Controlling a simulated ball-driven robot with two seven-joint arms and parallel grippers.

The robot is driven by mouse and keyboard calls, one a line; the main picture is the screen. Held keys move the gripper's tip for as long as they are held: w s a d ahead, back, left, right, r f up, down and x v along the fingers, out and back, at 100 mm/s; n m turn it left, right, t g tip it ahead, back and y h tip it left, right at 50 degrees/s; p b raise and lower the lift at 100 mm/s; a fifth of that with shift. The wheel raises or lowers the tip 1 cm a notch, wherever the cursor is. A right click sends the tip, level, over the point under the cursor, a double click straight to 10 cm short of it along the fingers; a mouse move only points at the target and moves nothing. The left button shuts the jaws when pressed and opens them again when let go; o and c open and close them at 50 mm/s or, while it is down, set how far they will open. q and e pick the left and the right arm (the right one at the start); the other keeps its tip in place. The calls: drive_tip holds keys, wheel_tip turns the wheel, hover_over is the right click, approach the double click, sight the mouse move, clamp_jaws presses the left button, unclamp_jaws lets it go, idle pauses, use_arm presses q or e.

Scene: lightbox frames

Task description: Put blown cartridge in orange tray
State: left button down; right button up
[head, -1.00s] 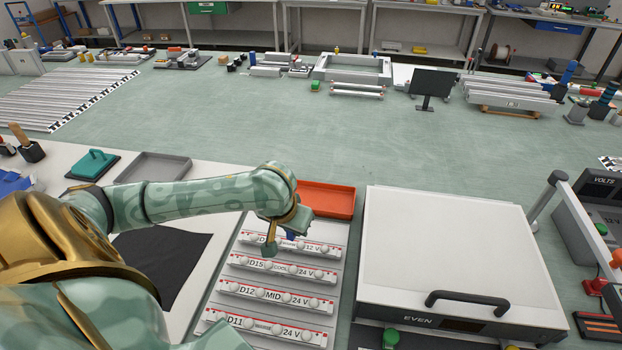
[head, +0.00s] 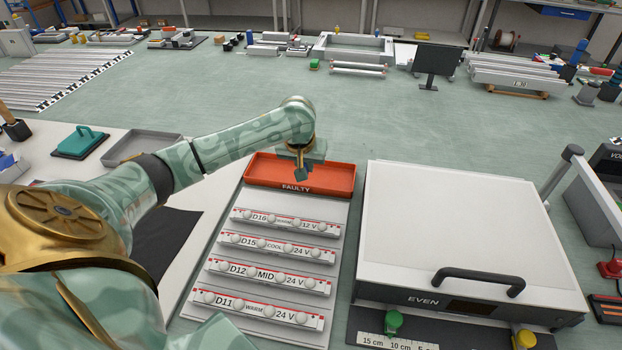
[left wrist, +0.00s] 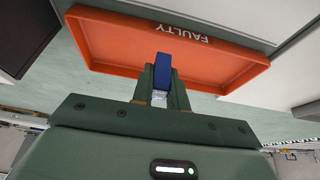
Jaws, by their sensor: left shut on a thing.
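The orange tray (head: 265,171) marked FAULTY lies at the top of the pale board and holds nothing that I can see. My left gripper (head: 302,174) is over the tray's middle, pointing down. In the left wrist view the left gripper (left wrist: 160,92) is shut on a small cartridge with a blue body (left wrist: 162,66) and a clear or silvery end. The cartridge shows against the tray floor (left wrist: 120,48), seemingly above it; the exact gap is unclear. In the head view the cartridge is hidden by the gripper. My right gripper is out of view.
A large white lightbox (head: 450,225) with a black handle stands close on the right. A grey tray (head: 142,147) and black cloth (head: 165,243) lie left.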

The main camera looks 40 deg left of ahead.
use_arm(q)
drive_tip(key=shift+w+f, duration=0.45)
drive_tip(key=shift+f, duration=0.1)
drive_tip(key=f+b, duration=0.3)
drive_tip(key=f, duration=0.1)
drive_tip(key=shift+w, duration=0.3)
drive_tip(key=shift+r, duration=0.15)
drive_tip(key=c, duration=1.4)
unclamp_jaws()
drive_tip(key=shift+r, duration=0.15)
drive_tip(key=shift+p+v, duration=3.65)
drive_tip(key=shift+v, duration=2.3)
drive_tip(key=shift+s+d, duration=0.1)
